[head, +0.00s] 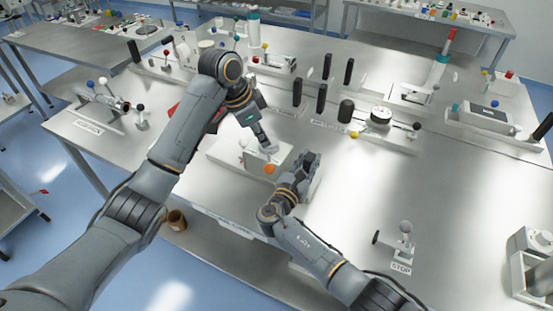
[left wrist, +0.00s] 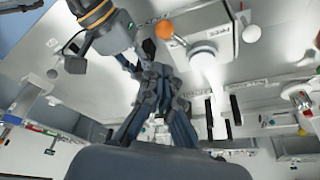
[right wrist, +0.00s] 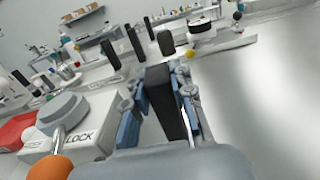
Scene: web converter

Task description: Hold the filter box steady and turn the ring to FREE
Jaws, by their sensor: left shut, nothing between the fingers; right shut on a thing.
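The filter box (head: 229,152) is a white block on the table in the head view. Its grey round ring (right wrist: 62,110) carries a lever with an orange ball (right wrist: 50,168); LOCK and a partly hidden label show beside it in the right wrist view. The orange ball (head: 269,169) also shows in the head view. My left gripper (head: 266,143) is shut and empty, beside or above the ring; contact is unclear. It shows in the left wrist view (left wrist: 155,70). My right gripper (head: 311,160) is shut on a black bar (right wrist: 165,98), right of the box. Whether the bar joins the box is hidden.
Black posts (head: 321,98) and a dial fixture (head: 381,115) stand behind the grippers. A red piece (right wrist: 14,130) lies past the box. A STOP fixture (head: 405,240) is at front right. The table between it and the dial fixture is clear.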

